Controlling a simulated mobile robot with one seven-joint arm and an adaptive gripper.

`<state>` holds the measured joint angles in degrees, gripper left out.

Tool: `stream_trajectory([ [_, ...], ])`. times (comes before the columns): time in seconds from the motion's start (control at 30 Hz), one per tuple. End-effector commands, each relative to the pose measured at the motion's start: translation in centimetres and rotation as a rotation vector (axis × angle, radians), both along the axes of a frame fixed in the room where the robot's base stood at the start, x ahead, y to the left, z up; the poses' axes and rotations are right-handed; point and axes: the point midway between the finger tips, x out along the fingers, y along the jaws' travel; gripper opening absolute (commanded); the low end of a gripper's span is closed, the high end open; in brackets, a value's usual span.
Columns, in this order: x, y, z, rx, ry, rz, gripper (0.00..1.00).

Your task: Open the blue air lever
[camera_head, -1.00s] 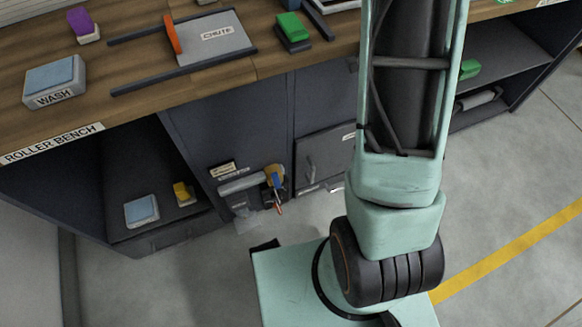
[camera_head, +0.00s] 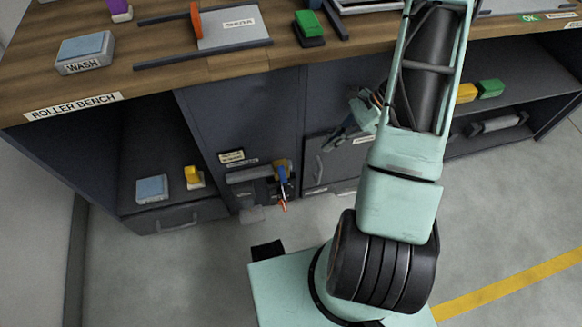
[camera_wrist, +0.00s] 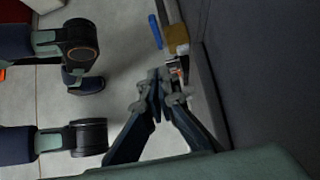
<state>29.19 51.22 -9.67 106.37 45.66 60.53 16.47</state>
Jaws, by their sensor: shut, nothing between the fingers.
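The blue lever (camera_head: 282,174) sits at the yellow-brown valve body (camera_head: 280,163), low on the dark front of the bench. In the wrist view the blue lever (camera_wrist: 155,31) is a short bar beside the yellow-brown block (camera_wrist: 177,40), beyond my fingertips. A red-orange handle (camera_head: 283,205) hangs below it in the head view. My gripper (camera_head: 327,148) is in front of the bench, up and right of the lever and apart from it. In the wrist view my gripper (camera_wrist: 165,77) has its fingers together, with nothing held.
A grey cylinder unit (camera_head: 243,175) is left of the valve. A cabinet door with a handle (camera_head: 319,167) is to its right. The roller bench (camera_head: 225,65) overhangs above, with an open shelf (camera_head: 130,190) at left. The grey floor (camera_head: 180,270) in front is clear.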

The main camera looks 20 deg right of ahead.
Motion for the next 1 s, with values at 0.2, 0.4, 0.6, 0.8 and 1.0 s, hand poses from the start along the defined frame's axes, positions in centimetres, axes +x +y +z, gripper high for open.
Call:
stream_trajectory([
  [0.2,0.0,0.0,0.0,-0.001,0.000,0.001,0.00],
  [0.4,-0.1,0.9,-1.2,0.001,0.002,0.004,0.00],
  [0.6,-0.2,3.4,-4.3,0.001,0.005,0.004,0.00],
  [0.8,-0.1,6.1,-7.6,0.001,0.003,0.004,0.00],
  [1.0,-0.1,9.0,-8.0,-0.002,0.000,0.006,0.00],
])
